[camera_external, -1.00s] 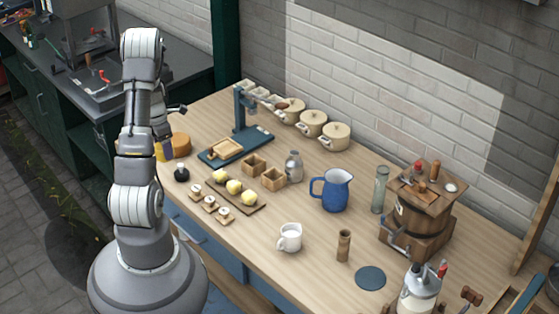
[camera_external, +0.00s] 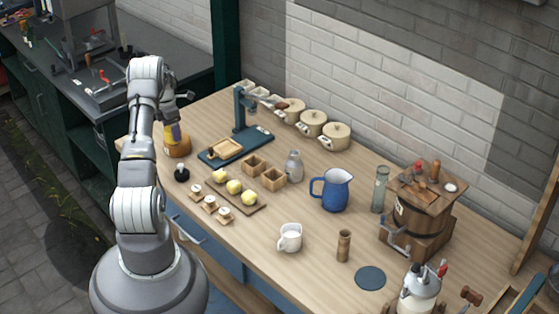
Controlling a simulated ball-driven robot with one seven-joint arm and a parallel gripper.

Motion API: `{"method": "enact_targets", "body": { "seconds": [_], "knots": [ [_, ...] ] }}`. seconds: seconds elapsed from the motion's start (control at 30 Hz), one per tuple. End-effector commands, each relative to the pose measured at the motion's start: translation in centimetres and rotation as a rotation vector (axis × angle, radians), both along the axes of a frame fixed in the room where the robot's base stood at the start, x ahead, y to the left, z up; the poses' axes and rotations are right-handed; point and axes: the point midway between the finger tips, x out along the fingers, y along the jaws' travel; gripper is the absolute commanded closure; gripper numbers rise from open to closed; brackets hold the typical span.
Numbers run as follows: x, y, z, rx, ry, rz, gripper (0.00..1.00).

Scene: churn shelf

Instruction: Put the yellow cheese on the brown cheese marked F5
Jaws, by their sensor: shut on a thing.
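My gripper (camera_external: 172,122) points down at the far left end of the wooden table, partly hidden by my own arm. It is shut on a yellow cheese (camera_external: 173,136), of which only a small part shows. Just below is a round brown cheese (camera_external: 180,149), partly hidden by the yellow cheese and my arm. The yellow cheese overlaps the brown one in the picture; I cannot tell whether they touch. No F5 mark is readable from here.
A blue press stand (camera_external: 240,145) stands right of the brown cheese. A small black-based object (camera_external: 182,174) stands in front of it. A board with yellow balls (camera_external: 234,187), wooden boxes (camera_external: 273,179) and a blue jug (camera_external: 335,190) stand further right.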

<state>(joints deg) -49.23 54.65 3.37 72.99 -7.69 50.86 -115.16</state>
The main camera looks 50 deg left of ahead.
Motion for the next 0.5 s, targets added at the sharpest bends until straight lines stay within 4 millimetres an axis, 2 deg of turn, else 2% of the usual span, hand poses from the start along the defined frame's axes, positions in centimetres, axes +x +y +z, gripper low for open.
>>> {"method": "enact_targets", "body": {
  "seconds": [0.03,0.13,0.5],
  "knots": [
    [0.0,0.0,-1.1,-0.002,0.000,0.002,0.68],
    [0.0,-0.1,-2.5,-0.002,0.000,0.000,0.68],
    [0.0,-0.1,-2.9,0.000,0.000,0.000,0.68]
  ]
}}
